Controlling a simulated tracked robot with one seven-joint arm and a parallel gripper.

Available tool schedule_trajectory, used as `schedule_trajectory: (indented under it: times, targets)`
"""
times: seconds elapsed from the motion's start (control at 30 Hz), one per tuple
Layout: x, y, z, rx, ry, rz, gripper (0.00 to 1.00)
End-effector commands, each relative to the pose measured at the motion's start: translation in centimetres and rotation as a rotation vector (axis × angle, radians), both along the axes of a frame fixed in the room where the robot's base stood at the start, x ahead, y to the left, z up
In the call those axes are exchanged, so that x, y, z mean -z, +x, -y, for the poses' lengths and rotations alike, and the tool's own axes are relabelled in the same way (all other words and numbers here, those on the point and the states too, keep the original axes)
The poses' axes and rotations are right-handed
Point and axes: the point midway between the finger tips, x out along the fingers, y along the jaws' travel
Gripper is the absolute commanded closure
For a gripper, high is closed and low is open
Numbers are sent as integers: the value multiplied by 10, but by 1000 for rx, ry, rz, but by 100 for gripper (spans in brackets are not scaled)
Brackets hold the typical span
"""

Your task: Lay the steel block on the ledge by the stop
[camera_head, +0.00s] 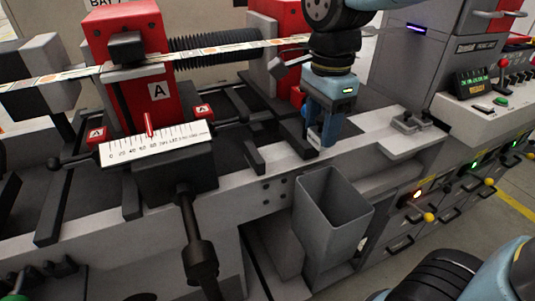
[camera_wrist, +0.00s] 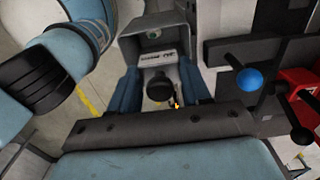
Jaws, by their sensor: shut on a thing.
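My gripper (camera_head: 322,138) hangs over the machine's front rail, fingers down, to the right of the printed scale. In the wrist view, its two blue fingers (camera_wrist: 160,92) are closed on a grey piece with a small label and a dark round knob. I take it for the steel block (camera_wrist: 160,72); its full outline is hidden by the fingers. In the head view the fingers cover most of it. The pale ledge (camera_head: 280,181) runs along the machine front beneath the gripper. A dark bar (camera_head: 255,156) crosses it left of the gripper; I cannot tell which part is the stop.
An open grey bin (camera_head: 333,212) hangs below the ledge, close under the gripper. The white scale (camera_head: 155,143) and red unit (camera_head: 135,50) stand at left. A control console (camera_head: 485,85) stands at right. A blue-knobbed lever (camera_wrist: 249,79) shows in the wrist view.

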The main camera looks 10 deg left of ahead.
Motion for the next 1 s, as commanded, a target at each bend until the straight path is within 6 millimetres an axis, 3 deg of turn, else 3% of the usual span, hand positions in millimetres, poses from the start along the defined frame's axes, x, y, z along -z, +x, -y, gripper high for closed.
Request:
schedule_trajectory:
  times: [0.6,1.0]
  targets:
    - [40,55,-74,-8,-2,-2,95]
    - [89,81,-104,-7,-1,-1,95]
